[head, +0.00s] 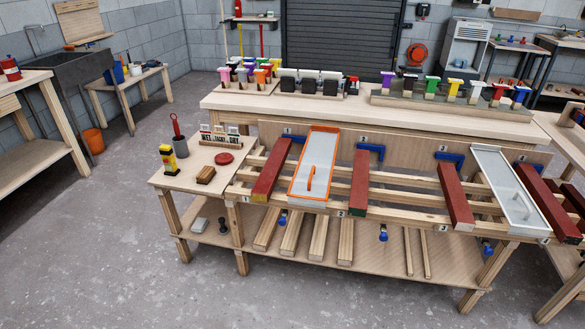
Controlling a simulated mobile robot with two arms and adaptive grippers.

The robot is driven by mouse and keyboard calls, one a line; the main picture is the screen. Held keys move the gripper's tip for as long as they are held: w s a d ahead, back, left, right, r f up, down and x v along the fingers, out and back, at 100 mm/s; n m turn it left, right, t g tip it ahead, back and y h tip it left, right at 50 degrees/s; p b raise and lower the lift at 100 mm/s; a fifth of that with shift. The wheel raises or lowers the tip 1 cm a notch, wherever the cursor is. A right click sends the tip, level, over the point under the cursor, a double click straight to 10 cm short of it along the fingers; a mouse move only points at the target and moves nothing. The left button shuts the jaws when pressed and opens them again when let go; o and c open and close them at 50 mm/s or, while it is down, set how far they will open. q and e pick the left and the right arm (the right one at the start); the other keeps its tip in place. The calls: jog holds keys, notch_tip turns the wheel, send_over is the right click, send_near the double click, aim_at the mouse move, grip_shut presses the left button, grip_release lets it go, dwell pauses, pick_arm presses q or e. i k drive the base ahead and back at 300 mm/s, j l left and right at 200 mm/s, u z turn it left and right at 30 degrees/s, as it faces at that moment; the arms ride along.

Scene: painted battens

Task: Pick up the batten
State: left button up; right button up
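Several dark red painted battens lie across the wooden rails of the workbench rack. One batten (271,170) is at the left, with a yellowish near end, beside an orange-edged tray. A second batten (359,184) with a green near end lies near the middle, by label 2. A third batten (456,196) lies right of it, near label 3. A fourth batten (547,206) lies right of a grey-edged tray, and part of another shows at the right edge. Which batten is meant I cannot tell. Neither of my grippers is in view.
The orange-edged tray (318,152) and the grey-edged tray (507,188) lie between battens. Blue brackets (370,151) stand behind the rails. A side table (171,182) holds a yellow tool, a brush pot and a sign. Bare floor (110,250) lies front left.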

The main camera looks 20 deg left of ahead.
aim_at(357, 205)
jog(key=z, duration=3.8)
jog(key=k+j+z, duration=0.1)
jog(key=z, duration=0.35)
jog(key=k+j+z, duration=0.1)
jog(key=z, duration=0.35)
jog(key=k+j+z, duration=0.1)
jog(key=z, duration=0.4)
jog(key=j, duration=0.05)
